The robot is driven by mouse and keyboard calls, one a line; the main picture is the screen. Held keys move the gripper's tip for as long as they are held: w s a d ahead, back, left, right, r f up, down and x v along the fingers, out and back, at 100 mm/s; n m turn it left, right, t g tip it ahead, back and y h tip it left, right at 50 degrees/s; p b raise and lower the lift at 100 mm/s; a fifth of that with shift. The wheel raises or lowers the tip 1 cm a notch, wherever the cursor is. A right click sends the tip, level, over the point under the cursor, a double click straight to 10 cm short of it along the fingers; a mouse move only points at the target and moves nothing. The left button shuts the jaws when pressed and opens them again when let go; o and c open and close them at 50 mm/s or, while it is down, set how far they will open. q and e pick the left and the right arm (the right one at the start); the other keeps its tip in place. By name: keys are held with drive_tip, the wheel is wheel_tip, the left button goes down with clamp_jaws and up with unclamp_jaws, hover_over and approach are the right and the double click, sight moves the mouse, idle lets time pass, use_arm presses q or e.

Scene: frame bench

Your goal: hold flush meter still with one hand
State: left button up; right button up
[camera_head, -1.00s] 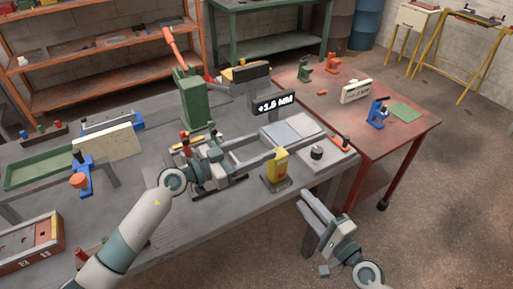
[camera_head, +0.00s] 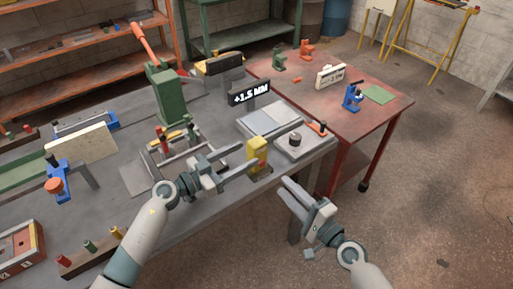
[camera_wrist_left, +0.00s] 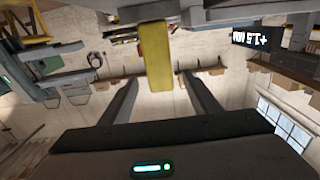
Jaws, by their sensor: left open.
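The yellow block-shaped device (camera_head: 257,153), which I take to be the flush meter, stands upright near the bench's right front edge. Behind it a black display (camera_head: 249,94) reads +1.5 MM. My left gripper (camera_head: 247,160) is open beside the device, with its fingers reaching toward it from the left. In the left wrist view the yellow device (camera_wrist_left: 158,65) shows between the two open fingers (camera_wrist_left: 160,88); contact cannot be told. My right gripper (camera_head: 297,195) hangs in front of the bench's right end, away from the device; its finger gap is unclear.
Grey plates (camera_head: 270,119) and a dark round knob (camera_head: 295,139) lie right of the device. A green press (camera_head: 166,95) with a red lever stands behind left. A red table (camera_head: 362,118) adjoins at right. Open floor lies at the front right.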

sight(250, 152)
use_arm(q)
drive_tip(key=shift+x, duration=3.05)
drive_tip(key=c, duration=1.2)
use_arm(e)
drive_tip(key=shift+d, duration=0.1)
clamp_jaws()
drive_tip(key=shift+n, duration=0.9)
drive_tip(key=shift+v, duration=2.5)
